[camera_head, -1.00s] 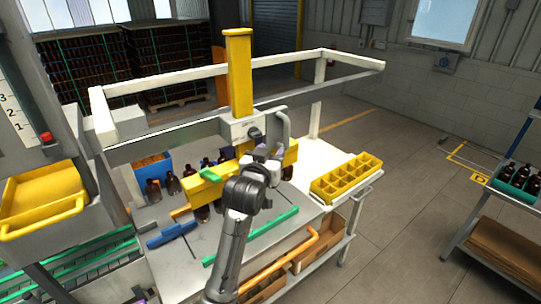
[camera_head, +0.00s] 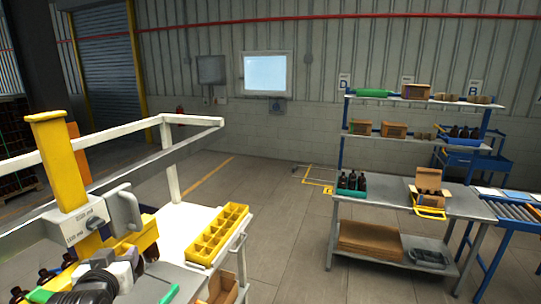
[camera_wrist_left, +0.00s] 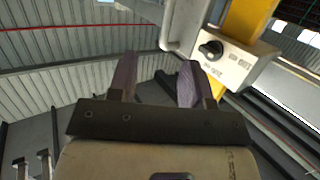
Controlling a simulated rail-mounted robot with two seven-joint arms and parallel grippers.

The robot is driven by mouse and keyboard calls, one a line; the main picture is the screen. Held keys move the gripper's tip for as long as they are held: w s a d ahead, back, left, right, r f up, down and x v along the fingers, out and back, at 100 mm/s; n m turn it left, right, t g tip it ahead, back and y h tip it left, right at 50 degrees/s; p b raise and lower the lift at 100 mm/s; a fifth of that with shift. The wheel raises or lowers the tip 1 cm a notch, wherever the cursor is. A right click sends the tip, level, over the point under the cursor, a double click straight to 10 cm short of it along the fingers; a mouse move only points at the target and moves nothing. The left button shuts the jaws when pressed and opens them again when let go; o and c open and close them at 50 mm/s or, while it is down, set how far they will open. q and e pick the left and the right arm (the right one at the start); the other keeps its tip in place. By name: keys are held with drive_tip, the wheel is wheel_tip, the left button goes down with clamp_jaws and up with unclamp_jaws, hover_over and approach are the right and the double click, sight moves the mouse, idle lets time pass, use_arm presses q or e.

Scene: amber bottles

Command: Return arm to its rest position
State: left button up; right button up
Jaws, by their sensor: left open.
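My left arm (camera_head: 95,283) shows at the bottom left of the head view, dark and grey, in front of the yellow-and-grey station. In the left wrist view my left gripper (camera_wrist_left: 155,73) is open, with two dark fingers apart and nothing between them. Beyond the fingers are the ribbed wall and a red pipe. The station's grey control box with a black knob (camera_wrist_left: 211,49) is to the right of the fingers. My right gripper is in neither view.
A yellow divided crate (camera_head: 217,236) sits on the white side table, its cells looking empty. The station's white frame (camera_head: 172,160) and yellow post (camera_head: 60,165) stand close by my arm. A shelf rack (camera_head: 415,206) with amber bottles is at right. Floor between is clear.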

use_arm(q)
drive_tip(key=s+d+f+m+g+h+p, duration=0.25)
drive_tip(key=s+d+f, duration=0.25)
drive_tip(key=s+f, duration=0.4)
drive_tip(key=s+d+f+m+g+h+p, duration=0.1)
drive_tip(key=s+d+f+g+p, duration=0.15)
drive_tip(key=s+d+f, duration=0.55)
drive_tip(key=s+a+f+g+p, duration=0.1)
drive_tip(key=s+f+g, duration=0.2)
drive_tip(key=s, duration=0.8)
drive_tip(key=s+a+f+g+p, duration=0.1)
drive_tip(key=s+f+g+p, duration=0.1)
drive_tip(key=s+f, duration=0.6)
drive_tip(key=s+m+g, duration=0.1)
drive_tip(key=s, duration=0.2)
drive_tip(key=shift+f, duration=0.2)
